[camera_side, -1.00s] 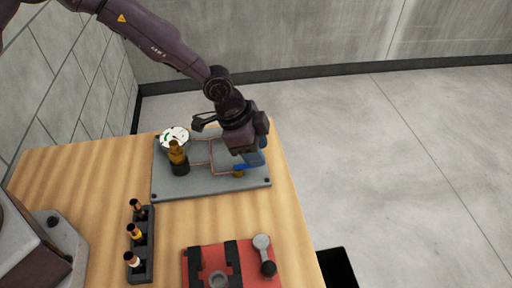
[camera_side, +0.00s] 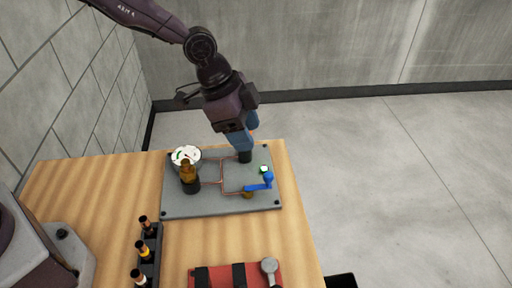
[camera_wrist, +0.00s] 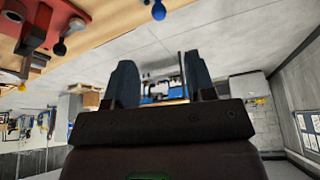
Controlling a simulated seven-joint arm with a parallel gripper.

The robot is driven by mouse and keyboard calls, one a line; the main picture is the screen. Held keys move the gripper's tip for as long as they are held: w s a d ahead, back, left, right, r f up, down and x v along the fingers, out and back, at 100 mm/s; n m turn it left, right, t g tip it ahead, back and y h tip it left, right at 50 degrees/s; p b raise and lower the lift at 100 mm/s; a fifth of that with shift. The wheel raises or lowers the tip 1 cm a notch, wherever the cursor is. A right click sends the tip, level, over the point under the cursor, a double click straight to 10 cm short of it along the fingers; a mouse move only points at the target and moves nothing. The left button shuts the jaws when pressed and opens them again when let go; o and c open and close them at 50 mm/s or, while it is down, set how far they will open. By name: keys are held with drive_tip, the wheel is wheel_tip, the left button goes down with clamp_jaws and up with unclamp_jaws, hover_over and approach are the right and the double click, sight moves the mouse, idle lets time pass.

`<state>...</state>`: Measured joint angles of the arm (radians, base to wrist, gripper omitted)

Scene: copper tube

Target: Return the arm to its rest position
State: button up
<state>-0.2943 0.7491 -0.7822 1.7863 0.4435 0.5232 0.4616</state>
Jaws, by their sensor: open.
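My gripper (camera_side: 246,136) is over the far right part of the grey board, in front of the back wall. Its two blue fingers are apart, and in the wrist view (camera_wrist: 162,85) nothing shows between them. A blue handle (camera_side: 262,184) stands clear of my gripper at the board's near right, beside a small brass piece (camera_side: 247,194). Thin copper tube (camera_side: 221,172) runs across the grey board (camera_side: 215,208). A dark cylinder (camera_side: 245,157) shows just below the fingers; the side view does not show whether they touch.
A white round gauge (camera_side: 186,153) and an amber and black part (camera_side: 189,174) stand on the board's left. A dark rack (camera_side: 149,255) holds several small bottles. A red fixture (camera_side: 220,277) with a grey lever is at the near edge. Space above the floor at right is clear.

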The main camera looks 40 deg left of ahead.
drive_tip(key=shift+v, duration=0.75)
drive_tip(key=s+a+r+n+g+y, duration=0.1)
drive_tip(key=s+a+r+n+y, duration=0.15)
drive_tip(key=s+a, duration=0.25)
drive_tip(key=s+a+r+n+g+y, duration=0.1)
drive_tip(key=s+a+n+y, duration=0.1)
drive_tip(key=s+a+n, duration=0.3)
drive_tip(key=s+a+r+n+t, duration=0.2)
drive_tip(key=s+a+r, duration=0.1)
drive_tip(key=s+r, duration=0.3)
drive_tip(key=s+a+r+n+t, duration=0.3)
drive_tip(key=s+a+r, duration=0.1)
drive_tip(key=s+r, duration=0.3)
drive_tip(key=shift+r, duration=0.2)
